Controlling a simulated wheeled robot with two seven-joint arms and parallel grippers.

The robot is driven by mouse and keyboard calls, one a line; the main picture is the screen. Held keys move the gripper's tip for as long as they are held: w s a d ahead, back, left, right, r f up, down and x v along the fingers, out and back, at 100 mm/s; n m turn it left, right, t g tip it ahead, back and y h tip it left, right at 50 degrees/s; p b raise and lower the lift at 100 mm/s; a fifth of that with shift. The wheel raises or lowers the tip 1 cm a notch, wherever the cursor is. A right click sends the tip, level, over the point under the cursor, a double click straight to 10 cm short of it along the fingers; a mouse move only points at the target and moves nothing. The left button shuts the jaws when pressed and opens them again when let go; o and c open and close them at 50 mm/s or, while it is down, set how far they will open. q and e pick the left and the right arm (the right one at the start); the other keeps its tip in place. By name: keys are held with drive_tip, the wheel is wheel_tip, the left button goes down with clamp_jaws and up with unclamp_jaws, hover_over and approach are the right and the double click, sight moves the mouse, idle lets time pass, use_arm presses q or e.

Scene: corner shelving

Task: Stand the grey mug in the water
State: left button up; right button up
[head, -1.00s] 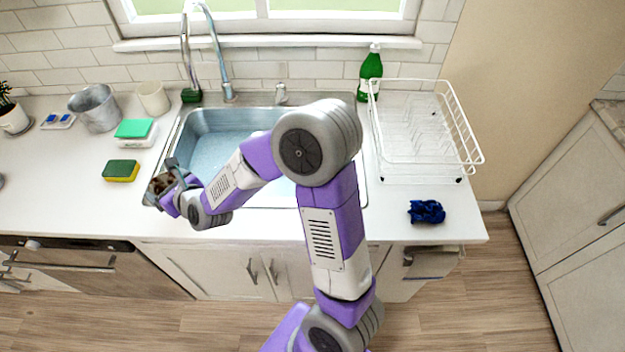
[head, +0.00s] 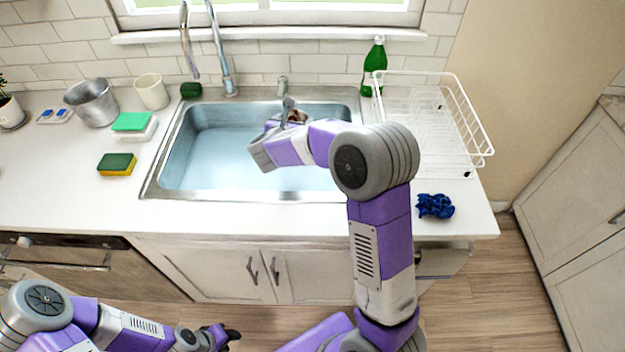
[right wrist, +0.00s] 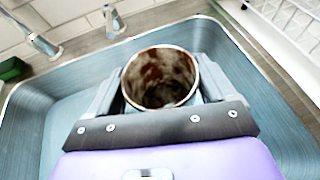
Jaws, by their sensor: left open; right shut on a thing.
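The grey mug (right wrist: 160,78) is upright in the right wrist view, its open mouth facing the camera and brown stains inside. My right gripper (right wrist: 160,95) is shut on it, one finger on each side. In the head view the mug (head: 297,116) is mostly hidden by my right gripper (head: 286,118), over the back right part of the sink. The water (head: 215,150) fills the sink basin (head: 160,180). The mug's base is hidden, so I cannot tell whether it touches the water. My left gripper (head: 230,336) is open and empty, low in front of the cabinets.
The faucet (head: 222,60) stands behind the sink. A white dish rack (head: 480,130), a green bottle (head: 374,62) and a blue cloth (head: 435,206) are to the right. Sponges (head: 117,164), a metal bucket (head: 92,102) and a cream cup (head: 151,92) stand left. The left basin is clear.

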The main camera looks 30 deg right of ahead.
drive_tip(key=d+f+m+g+h, duration=0.1)
drive_tip(key=s+d+f+m+g+h+b, duration=0.1)
drive_tip(key=m+g, duration=0.1)
drive_tip(key=d+f+m+g+h+b, duration=0.1)
drive_tip(key=m+g, duration=0.1)
drive_tip(key=shift+s+d, duration=0.15)
drive_tip(key=shift+s, duration=0.15)
drive_tip(key=shift+m+g+h, duration=0.3)
drive_tip(key=shift+m+g, duration=0.5)
drive_tip(key=f+b, duration=0.1)
drive_tip(key=f, duration=0.2)
drive_tip(key=f+b, duration=0.1)
drive_tip(key=f, duration=0.3)
drive_tip(key=s+f+b, duration=0.1)
drive_tip(key=f, duration=0.2)
drive_tip(key=shift+f+b, duration=0.2)
drive_tip(key=shift+b, duration=0.1)
drive_tip(key=shift+f, duration=0.1)
drive_tip(key=o, duration=0.8)
drive_tip(key=shift+f, duration=0.1)
drive_tip(key=o, duration=0.3)
